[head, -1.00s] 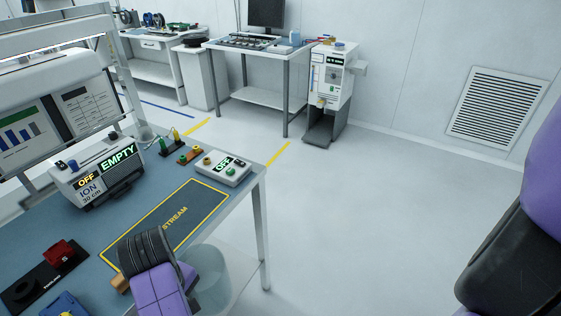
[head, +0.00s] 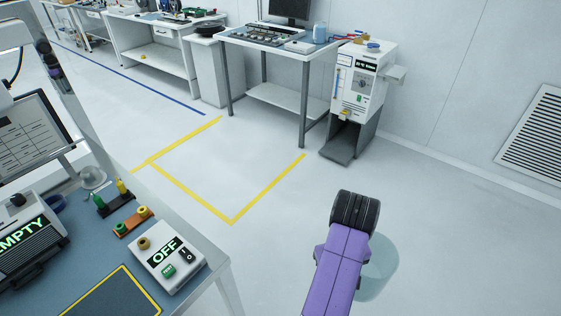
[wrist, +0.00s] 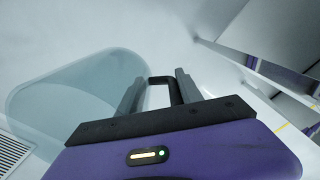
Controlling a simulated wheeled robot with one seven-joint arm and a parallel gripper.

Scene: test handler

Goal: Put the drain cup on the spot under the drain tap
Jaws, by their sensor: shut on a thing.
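The drain cup (head: 380,270) is a translucent pale blue-green cup, partly hidden by my purple arm in the head view. It also shows at the left of the wrist view (wrist: 65,105). In the wrist view my gripper (wrist: 158,90) is shut on the cup's dark handle (wrist: 165,82). The cup hangs over open floor. The drain tap (head: 344,112) is a small yellowish part low on the white chiller-like unit (head: 362,85) at the back. Under it is a dark grey foot (head: 340,152), whose top is bare as far as I can see.
A blue-topped bench (head: 205,285) with an OFF switch box (head: 168,262) stands at the lower left. A white table (head: 275,42) stands left of the unit. A wall vent (head: 538,140) is at the right. The floor (head: 425,205) before the unit is clear, with yellow tape (head: 265,190) to the left.

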